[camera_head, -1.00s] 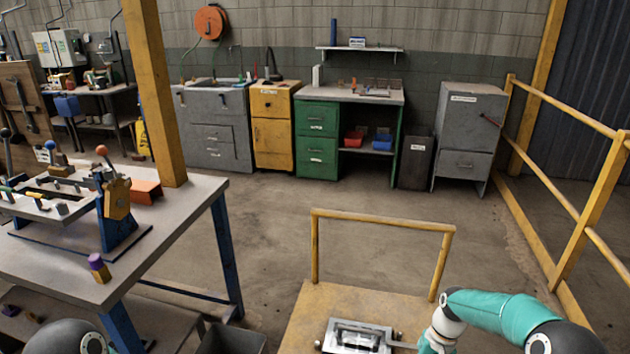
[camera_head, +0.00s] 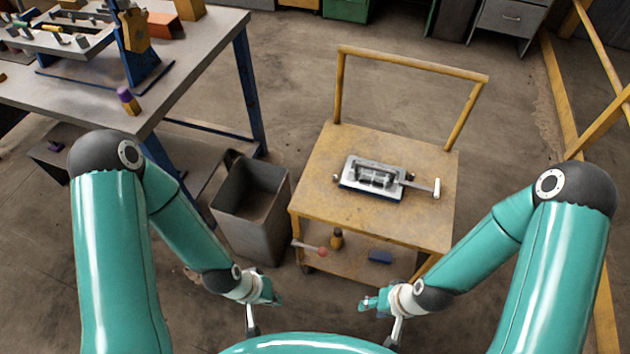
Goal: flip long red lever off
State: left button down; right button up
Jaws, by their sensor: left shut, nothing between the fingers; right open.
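A thin rod with a red ball knob (camera_head: 322,252) shows low at the front left of the yellow cart (camera_head: 410,229). I cannot tell whether it is fixed there or lies on the lower shelf. A grey metal device (camera_head: 373,178) sits on the cart top, with an arm ending in a pale handle (camera_head: 436,188) to its right. My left gripper (camera_head: 274,299) is shut and empty, below and left of the red knob. My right gripper (camera_head: 366,303) is open and empty, below and right of the knob. Neither touches the cart or the device.
A grey bin (camera_head: 252,206) stands left of the cart. A workbench (camera_head: 185,72) with blue legs is at upper left. The lower shelf holds a blue block (camera_head: 380,257) and a small yellow-brown piece (camera_head: 337,238). A yellow railing (camera_head: 604,128) is on the right.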

aim_at(322, 252)
jog(key=u, duration=0.35)
jog(key=k, duration=0.6)
jog(key=u, duration=0.35)
